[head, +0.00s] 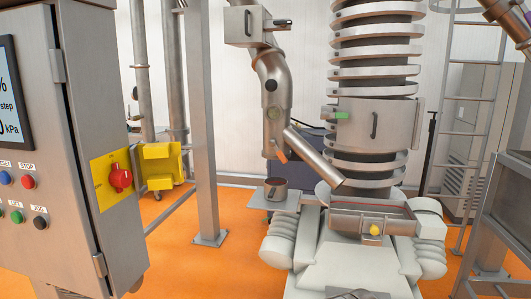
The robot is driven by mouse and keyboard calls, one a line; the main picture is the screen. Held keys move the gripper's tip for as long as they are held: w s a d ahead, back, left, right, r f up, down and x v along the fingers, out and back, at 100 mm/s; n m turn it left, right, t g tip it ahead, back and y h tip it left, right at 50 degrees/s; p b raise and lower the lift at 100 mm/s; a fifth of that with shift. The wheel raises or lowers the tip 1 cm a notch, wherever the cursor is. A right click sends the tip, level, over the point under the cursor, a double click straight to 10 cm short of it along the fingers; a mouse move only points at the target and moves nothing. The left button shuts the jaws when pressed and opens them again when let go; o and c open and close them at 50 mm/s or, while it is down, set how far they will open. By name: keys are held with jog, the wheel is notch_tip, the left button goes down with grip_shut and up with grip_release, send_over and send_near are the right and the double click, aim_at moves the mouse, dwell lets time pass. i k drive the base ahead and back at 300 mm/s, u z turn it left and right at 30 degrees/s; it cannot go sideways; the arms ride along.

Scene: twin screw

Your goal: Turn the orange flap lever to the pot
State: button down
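The small orange flap lever (281,156) sits low on the steel pipe, where the pipe forks. It slants down to the right, towards the sloping branch. One short branch (270,148) points straight down. The other branch, a chute (318,160), slopes down right to the foot of the spiral conveyor. The steel pot (276,188) stands upright on a small plate (258,200) below the short branch, with a gap between them. My gripper is not in view.
A control cabinet (85,215) with a red rotary switch fills the left. A steel post (203,120) stands between it and the pipe. The spiral conveyor (372,110) and its pale base (350,255) stand to the right. Orange floor (190,265) is open between cabinet and base.

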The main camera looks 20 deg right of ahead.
aim_at(272, 142)
jog(key=u, duration=0.2)
jog(key=i, duration=1.5)
jog(key=z, duration=0.05)
